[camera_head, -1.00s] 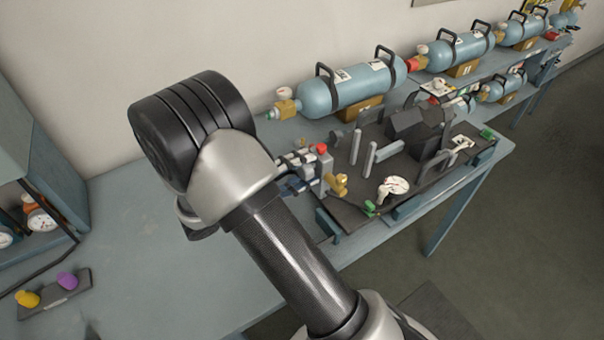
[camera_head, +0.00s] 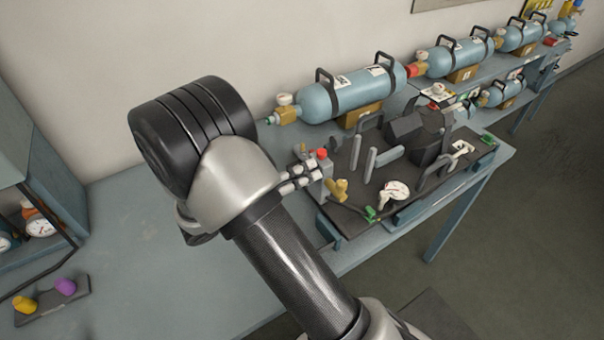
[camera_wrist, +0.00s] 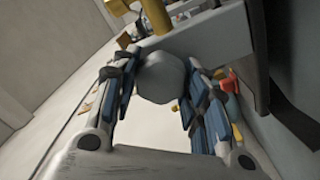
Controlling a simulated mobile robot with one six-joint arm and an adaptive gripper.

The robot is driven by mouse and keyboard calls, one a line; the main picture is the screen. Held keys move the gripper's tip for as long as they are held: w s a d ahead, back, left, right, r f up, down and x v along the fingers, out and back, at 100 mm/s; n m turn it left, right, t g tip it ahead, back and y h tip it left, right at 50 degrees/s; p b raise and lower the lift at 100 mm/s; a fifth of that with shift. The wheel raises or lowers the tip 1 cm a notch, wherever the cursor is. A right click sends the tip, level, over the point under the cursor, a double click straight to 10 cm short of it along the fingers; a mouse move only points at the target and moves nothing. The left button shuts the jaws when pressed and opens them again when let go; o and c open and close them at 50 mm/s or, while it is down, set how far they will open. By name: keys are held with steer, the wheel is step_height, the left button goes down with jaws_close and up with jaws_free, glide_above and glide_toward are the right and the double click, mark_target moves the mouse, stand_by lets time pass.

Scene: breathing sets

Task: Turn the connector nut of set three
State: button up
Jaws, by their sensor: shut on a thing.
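In the wrist view, my gripper (camera_wrist: 157,97) is shut on a rounded grey connector nut (camera_wrist: 162,78), with blue-padded fingers on both sides of it. The nut sits against the underside of a light grey block (camera_wrist: 205,42) with a brass fitting. In the head view, my gripper (camera_head: 304,177) reaches the left side of the breathing set on the dark board (camera_head: 345,205), and the nut is hidden there. The set has a red knob (camera_head: 322,153), a brass fitting (camera_head: 338,190) and a white gauge (camera_head: 394,192). I cannot read a set number.
Upright grey posts (camera_head: 370,163) and a black handle rise from the board. At left are a shelf unit (camera_head: 42,190) and a small tray (camera_head: 45,306) with yellow and purple knobs. Bench between is clear.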

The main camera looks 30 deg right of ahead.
steer(key=m, duration=0.5)
steer(key=shift+m, duration=0.3)
steer(key=m, duration=0.5)
steer(key=shift+s+m, duration=0.15)
steer(key=shift+m, duration=0.15)
steer(key=o, duration=1.1)
steer(key=a, duration=1.2)
steer(key=shift+s, duration=0.15)
